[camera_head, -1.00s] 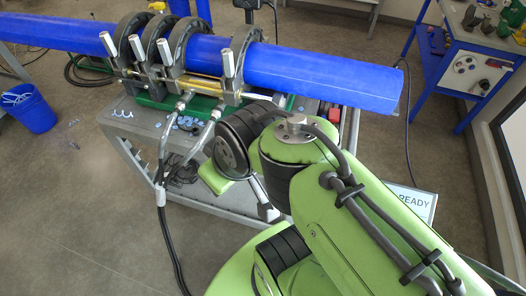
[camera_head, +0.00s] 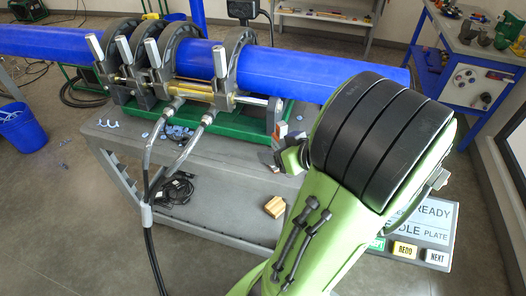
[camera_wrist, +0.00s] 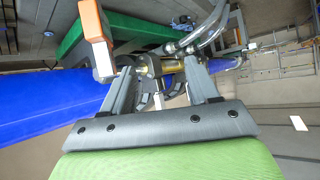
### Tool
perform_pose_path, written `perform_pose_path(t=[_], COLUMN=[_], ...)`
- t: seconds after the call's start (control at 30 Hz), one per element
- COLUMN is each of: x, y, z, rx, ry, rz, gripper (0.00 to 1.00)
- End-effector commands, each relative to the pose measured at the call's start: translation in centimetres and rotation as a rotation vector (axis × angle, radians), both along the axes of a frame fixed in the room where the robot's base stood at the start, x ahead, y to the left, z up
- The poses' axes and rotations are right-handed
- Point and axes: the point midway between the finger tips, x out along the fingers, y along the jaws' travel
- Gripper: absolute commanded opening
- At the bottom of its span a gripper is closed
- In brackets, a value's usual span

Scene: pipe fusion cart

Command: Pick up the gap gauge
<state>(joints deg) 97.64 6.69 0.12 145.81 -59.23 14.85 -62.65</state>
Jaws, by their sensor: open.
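An orange and pale grey piece, which may be the gap gauge, shows in the wrist view (camera_wrist: 97,38), close to the camera and beyond the left finger. In the head view a small orange and white piece (camera_head: 280,130) stands at the cart top's right part; I cannot tell whether it is the same one. My gripper (camera_wrist: 159,65) is open, with nothing seen between its two grey fingers. In the head view my gripper is mostly hidden by my arm.
A blue pipe (camera_head: 310,72) lies through several dark clamp rings over a green frame (camera_head: 225,135) on the grey cart (camera_head: 225,158). Hoses (camera_head: 150,165) hang at the front. A wooden block (camera_head: 274,207) sits on the lower shelf. A button panel (camera_head: 432,240) is at right.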

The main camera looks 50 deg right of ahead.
Motion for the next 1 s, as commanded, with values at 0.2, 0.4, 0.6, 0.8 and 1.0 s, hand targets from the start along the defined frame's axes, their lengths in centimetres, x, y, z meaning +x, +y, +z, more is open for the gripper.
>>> perform_pose_path(t=[0.2, 0.4, 0.6, 0.8, 1.0], x=[-5.0, -2.5, 1.8, 4.1, 7.3], y=[-5.9, -7.0, -8.8, -9.8, -10.9], z=[-1.1, -1.7, -3.8, -4.8, -6.1], rx=[-0.099, -0.105, -0.108, -0.109, -0.109], ry=[-0.17, -0.182, -0.179, -0.178, -0.178], rz=[-0.205, -0.205, -0.207, -0.209, -0.208], gripper=[0.6, 0.6, 0.6, 0.6, 0.6])
